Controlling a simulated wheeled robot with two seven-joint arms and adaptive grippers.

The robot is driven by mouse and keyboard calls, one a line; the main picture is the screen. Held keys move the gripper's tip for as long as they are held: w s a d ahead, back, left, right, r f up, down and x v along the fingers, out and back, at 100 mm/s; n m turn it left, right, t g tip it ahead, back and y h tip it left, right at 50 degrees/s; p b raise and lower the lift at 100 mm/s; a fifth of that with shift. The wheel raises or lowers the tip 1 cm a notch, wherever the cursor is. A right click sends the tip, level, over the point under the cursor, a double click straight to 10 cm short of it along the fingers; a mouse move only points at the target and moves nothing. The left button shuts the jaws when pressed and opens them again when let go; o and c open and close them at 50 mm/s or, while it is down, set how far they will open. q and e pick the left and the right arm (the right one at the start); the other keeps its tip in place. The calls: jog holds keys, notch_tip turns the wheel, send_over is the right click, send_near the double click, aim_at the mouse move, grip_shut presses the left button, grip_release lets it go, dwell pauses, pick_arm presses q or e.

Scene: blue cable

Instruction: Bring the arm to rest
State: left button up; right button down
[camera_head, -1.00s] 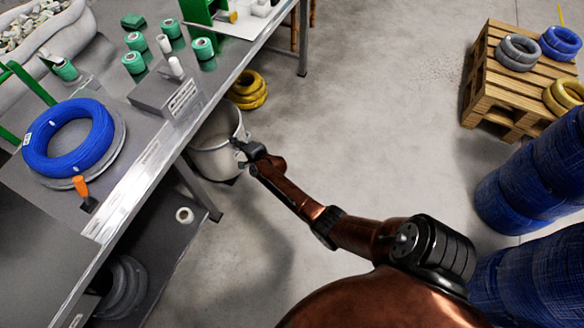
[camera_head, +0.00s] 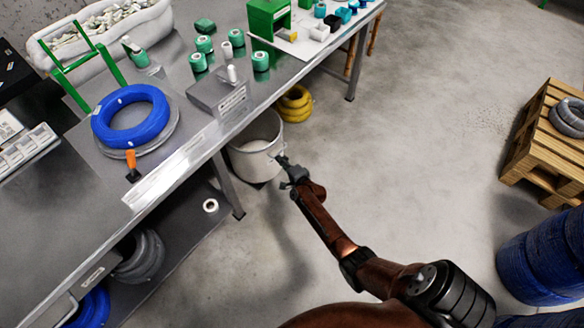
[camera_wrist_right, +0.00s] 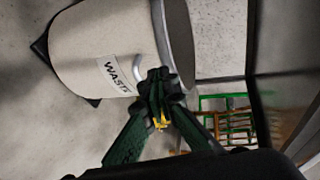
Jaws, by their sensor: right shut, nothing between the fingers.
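My right gripper (camera_head: 283,161) is shut and empty, in front of the pale waste bin (camera_head: 256,150) beside the workbench. In the right wrist view the shut fingers (camera_wrist_right: 160,112) overlap the bin (camera_wrist_right: 95,50), marked WASTE; I cannot tell whether they touch it. My right arm reaches in from the lower right of the head view. The blue cable coil (camera_head: 131,117) lies on a round grey plate on the bench, apart from the gripper. My left gripper is not in view.
The metal workbench (camera_head: 165,190) fills the left, with green tape rolls (camera_head: 261,61) and an orange-handled tool (camera_head: 131,160). Yellow coils (camera_head: 295,103) lie on the floor behind the bin. A pallet (camera_head: 548,150) and blue drums (camera_head: 545,255) stand at right. The middle floor is clear.

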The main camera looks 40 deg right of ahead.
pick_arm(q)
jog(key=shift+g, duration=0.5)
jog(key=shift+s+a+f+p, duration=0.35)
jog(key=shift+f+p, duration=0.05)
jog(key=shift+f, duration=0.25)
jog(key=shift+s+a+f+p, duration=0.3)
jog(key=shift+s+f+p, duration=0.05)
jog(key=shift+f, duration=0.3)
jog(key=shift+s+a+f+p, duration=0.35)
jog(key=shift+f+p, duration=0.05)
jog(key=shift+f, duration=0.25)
pick_arm(e)
jog(key=shift+v, duration=2.7)
